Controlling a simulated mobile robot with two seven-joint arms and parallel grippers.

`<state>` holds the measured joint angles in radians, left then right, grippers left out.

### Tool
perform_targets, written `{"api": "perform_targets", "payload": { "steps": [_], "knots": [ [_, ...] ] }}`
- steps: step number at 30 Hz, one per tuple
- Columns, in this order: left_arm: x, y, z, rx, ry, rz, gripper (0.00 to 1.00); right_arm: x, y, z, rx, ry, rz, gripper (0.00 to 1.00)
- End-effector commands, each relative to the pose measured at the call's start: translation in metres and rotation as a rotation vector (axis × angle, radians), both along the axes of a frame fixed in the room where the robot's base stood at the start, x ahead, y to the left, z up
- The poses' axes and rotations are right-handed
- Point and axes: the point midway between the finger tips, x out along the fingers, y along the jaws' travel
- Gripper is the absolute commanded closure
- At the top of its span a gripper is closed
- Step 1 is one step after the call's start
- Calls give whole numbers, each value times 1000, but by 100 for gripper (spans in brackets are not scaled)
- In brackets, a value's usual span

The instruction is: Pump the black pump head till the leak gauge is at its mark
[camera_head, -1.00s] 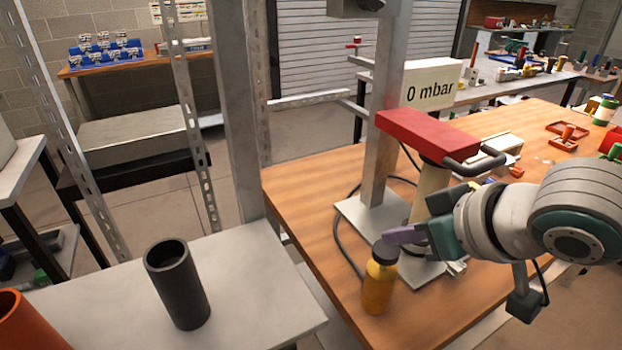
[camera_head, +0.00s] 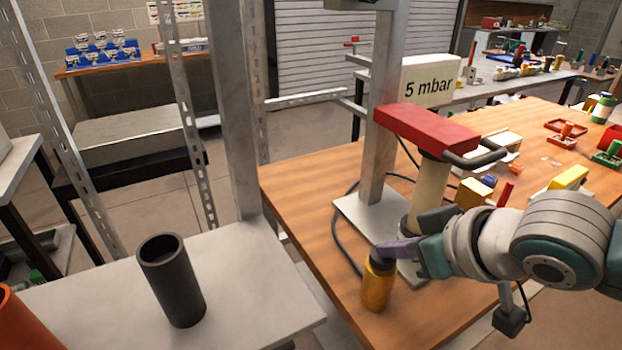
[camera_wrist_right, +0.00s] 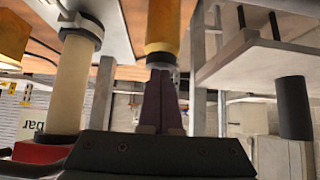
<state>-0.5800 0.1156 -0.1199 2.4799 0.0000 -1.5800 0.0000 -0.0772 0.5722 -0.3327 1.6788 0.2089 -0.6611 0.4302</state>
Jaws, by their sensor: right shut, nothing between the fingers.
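A small amber pump bottle (camera_head: 377,291) stands on the wooden bench, its black pump head (camera_head: 379,262) on top. My right gripper (camera_head: 385,252) is shut and empty, its purple fingertips over the pump head, seemingly touching it. In the right wrist view the shut fingers (camera_wrist_right: 162,85) point at the end of the amber body (camera_wrist_right: 163,25) and mostly hide the head. The leak gauge (camera_head: 428,83) is a white box reading "5 mbar"; I see no mark on it. My left gripper is out of view.
A red block with a dark handle (camera_head: 425,127) sits on a cream column (camera_head: 428,187) just behind the bottle, beside a grey post (camera_head: 380,130). A dark open cylinder (camera_head: 172,282) stands on the grey table at left.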

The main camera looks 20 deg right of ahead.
Motion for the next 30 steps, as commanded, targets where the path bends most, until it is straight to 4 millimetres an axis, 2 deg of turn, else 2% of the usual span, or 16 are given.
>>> {"api": "perform_targets", "payload": {
  "steps": [3, 7, 14, 16, 24, 30],
  "knots": [
    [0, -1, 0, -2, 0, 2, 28, -3, -1, -4, -3, 14, -3, 100],
    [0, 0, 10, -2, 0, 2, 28, -3, -2, 5, -3, 15, -4, 100],
    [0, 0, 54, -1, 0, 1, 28, 4, -4, 48, -2, 6, -3, 100],
    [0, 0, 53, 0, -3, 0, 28, -7, -4, 51, -2, 7, 0, 100],
    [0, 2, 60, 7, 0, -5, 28, -46, -7, 90, -2, 3, 1, 100],
    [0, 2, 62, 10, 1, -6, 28, -62, -8, 107, -1, 2, -1, 100]
  ]
}}
